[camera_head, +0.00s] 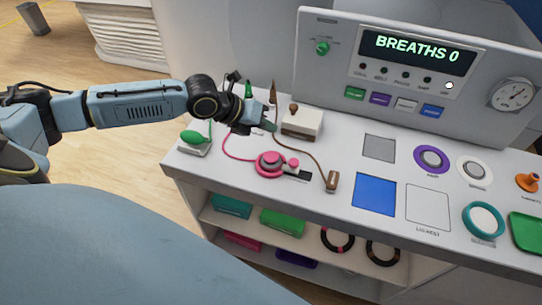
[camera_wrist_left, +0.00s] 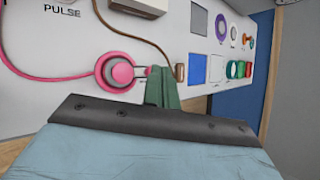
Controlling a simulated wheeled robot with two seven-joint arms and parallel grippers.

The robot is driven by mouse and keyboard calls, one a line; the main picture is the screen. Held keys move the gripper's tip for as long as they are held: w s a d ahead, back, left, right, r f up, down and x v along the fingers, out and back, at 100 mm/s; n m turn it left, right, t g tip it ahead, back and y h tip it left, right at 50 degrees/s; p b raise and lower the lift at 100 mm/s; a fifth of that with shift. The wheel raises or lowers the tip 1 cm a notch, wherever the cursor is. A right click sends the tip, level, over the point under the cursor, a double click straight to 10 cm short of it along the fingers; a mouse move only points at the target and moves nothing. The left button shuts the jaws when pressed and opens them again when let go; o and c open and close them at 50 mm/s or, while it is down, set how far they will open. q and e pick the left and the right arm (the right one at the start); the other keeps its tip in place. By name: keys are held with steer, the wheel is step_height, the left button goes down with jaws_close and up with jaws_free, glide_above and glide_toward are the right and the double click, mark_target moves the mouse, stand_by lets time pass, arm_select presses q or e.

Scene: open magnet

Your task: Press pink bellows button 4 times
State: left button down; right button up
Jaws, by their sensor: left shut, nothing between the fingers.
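The pink bellows (camera_head: 270,163) is a round pink piece on the white counter, with a pink tube and a small pink button (camera_head: 293,163) at its right side. My left gripper (camera_head: 268,126) is above the counter, behind the bellows in the head view, with its greenish fingers closed and empty. In the left wrist view the bellows (camera_wrist_left: 118,70) lies left of my closed fingers (camera_wrist_left: 162,88), which partly cover the area of the small button. I cannot tell whether they touch it. My right gripper is out of view.
The display (camera_head: 418,48) reads "BREATHS 0". A green bulb (camera_head: 191,137) is left of the bellows. A box with a brown knob (camera_head: 302,122) and a brown corded piece (camera_head: 332,181) are close by. Blue (camera_head: 375,194) and grey squares are to the right.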

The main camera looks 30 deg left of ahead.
arm_select(q)
steer(key=b, duration=0.6)
glide_above(267, 157)
step_height(267, 157, down, 7)
steer(key=shift+s+d+r, duration=0.1)
steer(key=shift+r, duration=0.1)
steer(key=shift+f+b, duration=0.4)
steer(key=shift+f, duration=0.5)
steer(key=shift+f, duration=0.15)
stand_by(0.6)
steer(key=shift+f, duration=0.3)
steer(key=shift+f+b, duration=0.55)
steer(key=shift+f, duration=0.1)
stand_by(0.6)
steer(key=shift+r, duration=0.1)
steer(key=shift+r+p, duration=0.95)
